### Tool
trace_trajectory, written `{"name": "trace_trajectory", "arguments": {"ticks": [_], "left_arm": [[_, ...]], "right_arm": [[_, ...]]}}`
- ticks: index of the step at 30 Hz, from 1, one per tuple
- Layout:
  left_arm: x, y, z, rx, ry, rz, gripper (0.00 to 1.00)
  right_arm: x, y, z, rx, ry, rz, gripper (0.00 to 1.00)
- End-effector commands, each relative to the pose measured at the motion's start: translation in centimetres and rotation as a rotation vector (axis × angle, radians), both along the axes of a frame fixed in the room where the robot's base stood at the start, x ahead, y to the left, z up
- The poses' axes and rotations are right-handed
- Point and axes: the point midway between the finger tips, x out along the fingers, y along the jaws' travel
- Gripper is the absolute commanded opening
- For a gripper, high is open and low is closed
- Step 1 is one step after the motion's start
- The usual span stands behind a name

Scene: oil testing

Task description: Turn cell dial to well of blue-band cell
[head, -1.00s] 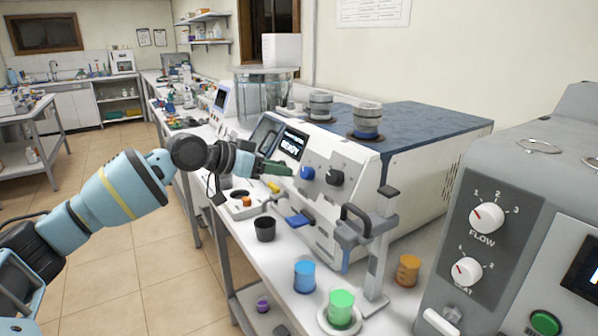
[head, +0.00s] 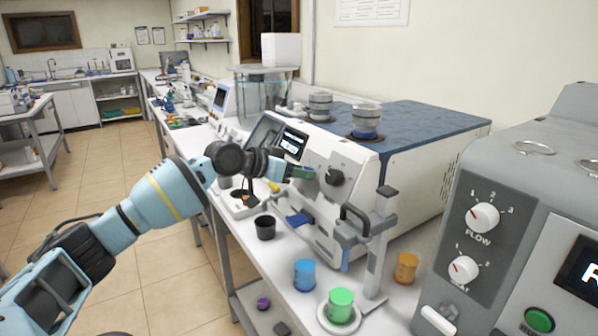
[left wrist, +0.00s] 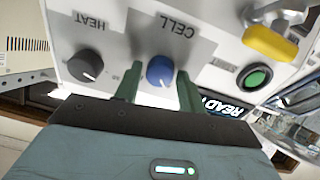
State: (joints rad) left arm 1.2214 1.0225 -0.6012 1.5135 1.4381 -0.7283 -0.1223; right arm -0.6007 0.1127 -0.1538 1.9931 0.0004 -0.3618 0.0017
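The blue cell dial (left wrist: 160,71) sits under the CELL label on the white machine's front panel, in an upside-down left wrist view. My left gripper (left wrist: 158,88) is open, with one green finger on each side of the dial; I cannot tell whether they touch it. In the head view my left gripper (head: 303,172) reaches the panel and hides the blue dial. The blue-band cell (head: 366,121) stands in the nearer right well on the machine's top. Another grey cell (head: 320,106) stands further left. My right gripper is not in view.
The black HEAT knob (head: 335,176) is just right of my left gripper. A green button (left wrist: 258,76) and yellow part (left wrist: 271,42) also show. A blue cup (head: 305,275), green cup (head: 340,303), orange cup (head: 405,268) and black cup (head: 265,228) stand on the bench.

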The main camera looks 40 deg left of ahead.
Motion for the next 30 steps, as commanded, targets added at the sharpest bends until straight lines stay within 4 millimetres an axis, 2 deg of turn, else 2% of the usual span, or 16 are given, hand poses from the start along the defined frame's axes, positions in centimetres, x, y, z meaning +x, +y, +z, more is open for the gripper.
{"name": "trace_trajectory", "arguments": {"ticks": [1, 7, 20, 30], "left_arm": [[-0.01, 0.0, -0.01, 0.0, 0.0, 0.0, 0.33], [-0.02, 0.01, 0.0, 0.0, 0.0, 0.0, 0.07], [-0.02, 0.0, -0.05, 0.077, -0.031, -0.04, 0.07], [0.0, -0.04, -0.06, 0.312, -0.129, -0.159, 0.07]], "right_arm": [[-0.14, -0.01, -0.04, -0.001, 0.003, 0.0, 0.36], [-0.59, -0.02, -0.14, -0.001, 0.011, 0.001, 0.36], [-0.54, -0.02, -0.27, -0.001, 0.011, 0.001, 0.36], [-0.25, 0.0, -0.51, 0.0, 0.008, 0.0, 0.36]]}}
